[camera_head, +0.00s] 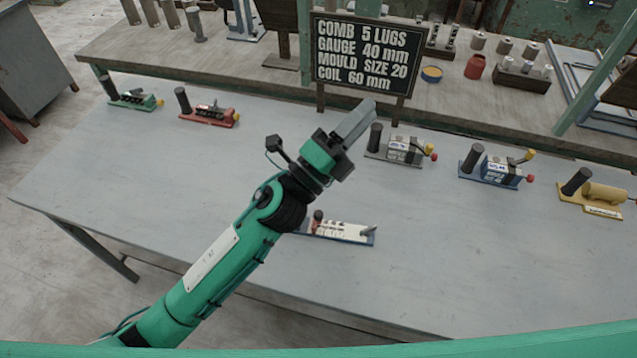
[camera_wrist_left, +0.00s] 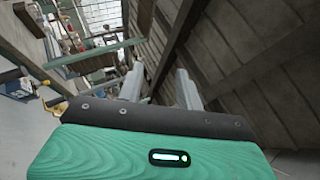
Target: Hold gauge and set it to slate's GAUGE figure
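The slate (camera_head: 361,58) stands at the back of the table and reads COMB 5 LUGS, GAUGE 40 mm, MOULD SIZE 20, COIL 60 mm. A long, flat device with a white scale face, a blue edge and a brown knob, which looks like the gauge (camera_head: 345,232), lies on the near middle of the table. My left forearm hides its left end, and its setting is too small to read. My left gripper (camera_head: 358,118) is raised beyond it, below the slate. In the left wrist view its two fingers (camera_wrist_left: 160,88) stand apart with nothing between them. My right gripper is not in view.
The grey table (camera_head: 130,190) carries a green device (camera_head: 135,100), a red device (camera_head: 208,112), a white-faced device (camera_head: 404,149), a blue one (camera_head: 496,168) and a yellow one (camera_head: 598,192) along its back. A cluttered wooden bench (camera_head: 230,65) stands behind. The table's left-front area is clear.

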